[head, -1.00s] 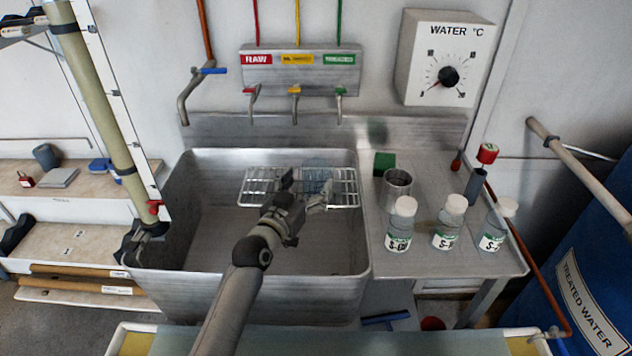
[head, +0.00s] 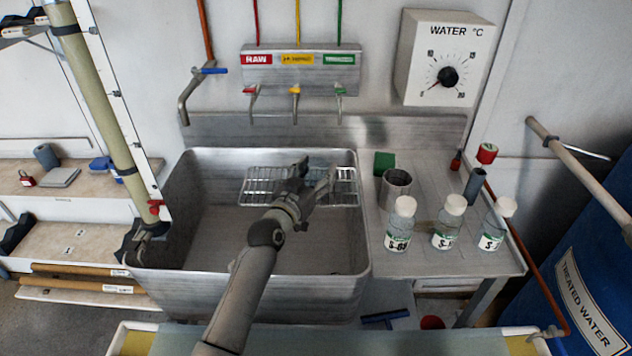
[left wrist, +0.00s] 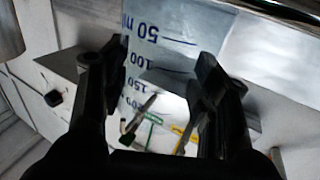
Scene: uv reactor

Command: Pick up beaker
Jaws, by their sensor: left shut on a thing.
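The beaker (left wrist: 165,45) is clear, with blue volume marks such as 50 ml and 100. In the left wrist view it fills the space between the two dark fingers of my left gripper (left wrist: 158,85), and the marks appear tilted. My left gripper is shut on the beaker. In the head view my left gripper (head: 316,176) is over the wire rack (head: 258,188) at the back of the sink and hides most or all of the beaker. I cannot tell whether the beaker touches the rack. My right gripper is not in view.
The metal sink (head: 318,290) lies below. On the right counter (head: 440,262) stand several labelled bottles (head: 400,228), a metal cup (head: 395,185) and a green block (head: 384,162). Taps (head: 295,103) hang above the sink's back wall. A blue-handled tap (head: 190,95) is at the left.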

